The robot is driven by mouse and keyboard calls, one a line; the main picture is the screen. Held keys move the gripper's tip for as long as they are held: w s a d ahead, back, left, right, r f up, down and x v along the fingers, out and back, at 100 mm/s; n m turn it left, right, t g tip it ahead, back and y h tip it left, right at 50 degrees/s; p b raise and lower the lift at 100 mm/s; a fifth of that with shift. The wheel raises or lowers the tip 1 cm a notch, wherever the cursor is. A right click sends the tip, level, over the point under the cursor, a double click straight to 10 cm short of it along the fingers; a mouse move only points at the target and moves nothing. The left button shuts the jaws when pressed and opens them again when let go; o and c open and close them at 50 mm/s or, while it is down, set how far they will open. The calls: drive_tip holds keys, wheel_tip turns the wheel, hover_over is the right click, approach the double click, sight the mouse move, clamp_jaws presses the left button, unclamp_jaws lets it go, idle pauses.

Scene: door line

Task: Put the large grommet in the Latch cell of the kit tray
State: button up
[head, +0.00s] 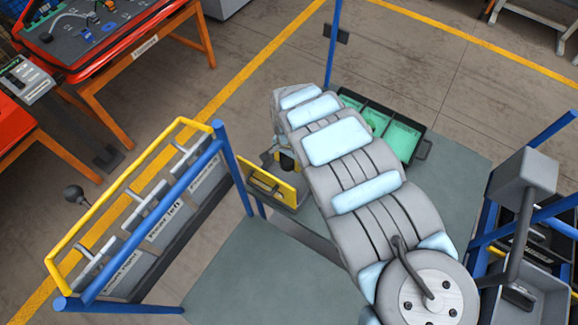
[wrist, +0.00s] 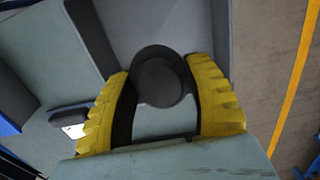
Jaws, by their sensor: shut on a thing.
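My gripper (wrist: 158,88) is shut on a dark round part, which looks like the large grommet (wrist: 160,82), in the wrist view. The yellow ribbed fingers stand on either side of it. In the head view my padded arm hides most of the gripper and the grommet. The kit tray (head: 427,146) looks to be the black, green-lined tray with dividers just right of my arm. My arm covers its left part, and I cannot read which cell is Latch.
More grey bins (head: 535,300) are at the right edge. The green-grey bench top (head: 255,275) is bare at the front.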

sight(289, 160)
wheel_tip(289, 160, up, 7)
drive_tip(key=shift+f+p, duration=0.15)
drive_tip(key=shift+p, duration=1.05)
